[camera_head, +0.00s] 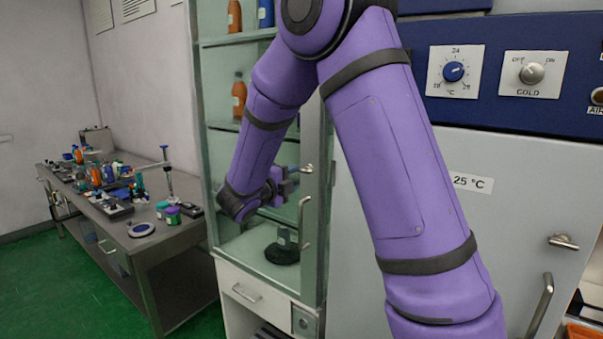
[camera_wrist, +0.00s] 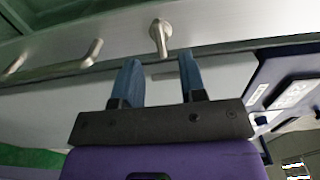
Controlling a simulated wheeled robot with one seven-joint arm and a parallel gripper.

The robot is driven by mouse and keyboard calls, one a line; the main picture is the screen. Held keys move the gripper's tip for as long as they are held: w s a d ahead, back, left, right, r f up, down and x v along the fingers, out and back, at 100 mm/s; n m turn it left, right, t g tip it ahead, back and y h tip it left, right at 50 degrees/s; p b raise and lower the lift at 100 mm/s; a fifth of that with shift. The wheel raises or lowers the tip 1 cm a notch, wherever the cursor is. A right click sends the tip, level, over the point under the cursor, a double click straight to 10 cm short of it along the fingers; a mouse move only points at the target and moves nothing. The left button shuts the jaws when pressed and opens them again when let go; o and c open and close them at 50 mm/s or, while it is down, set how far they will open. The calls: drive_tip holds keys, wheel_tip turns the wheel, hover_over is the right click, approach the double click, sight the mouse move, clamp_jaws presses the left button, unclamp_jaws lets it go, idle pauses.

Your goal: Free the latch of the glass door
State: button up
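The glass door (camera_head: 316,200) of the cabinet appears closed. Its small metal latch (camera_head: 308,169) is on the door's edge, above the vertical door handle (camera_head: 304,224). My gripper (camera_head: 291,178) is beside the latch in the head view, partly hidden by its own wrist. In the wrist view, the two blue fingers of my gripper (camera_wrist: 159,68) are apart with nothing between them. The latch (camera_wrist: 161,36) is just beyond the fingertips, roughly in line with the gap. Contact cannot be made out. The handle (camera_wrist: 92,52) is to the left there.
A grey door with a metal latch (camera_head: 563,241) and a blue control panel (camera_head: 505,72) stand at the right. Bottles (camera_head: 239,97) stand on the cabinet shelves. A cluttered bench (camera_head: 125,210) is at the left, with green floor in front.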

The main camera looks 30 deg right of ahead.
sight(303, 172)
drive_tip(key=shift+x, duration=2.7)
drive_tip(key=shift+c, duration=0.2)
clamp_jaws()
